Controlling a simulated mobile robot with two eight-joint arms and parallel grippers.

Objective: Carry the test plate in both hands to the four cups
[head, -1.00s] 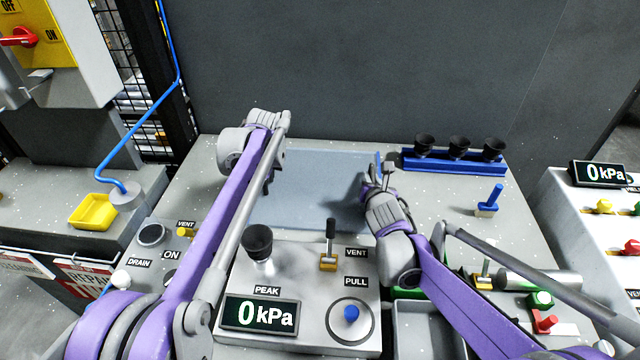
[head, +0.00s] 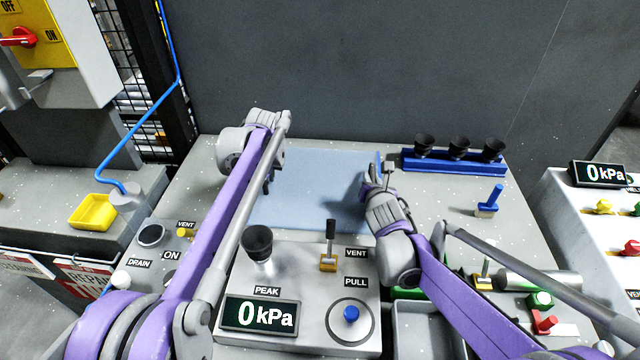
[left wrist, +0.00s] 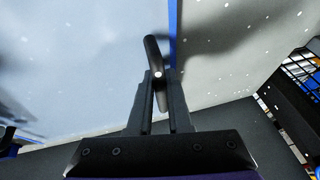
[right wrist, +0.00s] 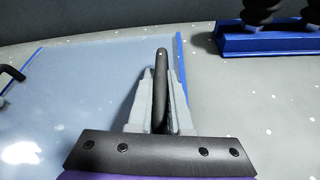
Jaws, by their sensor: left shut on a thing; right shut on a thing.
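The test plate (head: 315,190) is a pale blue flat sheet with blue side edges, lying level at the back middle of the grey bench. It has a dark handle at each end. My left gripper (left wrist: 158,95) is shut on the left handle (left wrist: 151,48). In the head view my left arm hides most of that grip. My right gripper (right wrist: 160,100) is shut on the right handle (right wrist: 162,60), and it also shows in the head view (head: 378,172). I cannot tell whether the plate touches the bench.
Another black cup (head: 258,242) stands on the gauge box (head: 300,265) in front of the plate. A blue-handled lever (head: 490,200) stands at right. A dark wall (head: 360,70) rises behind.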

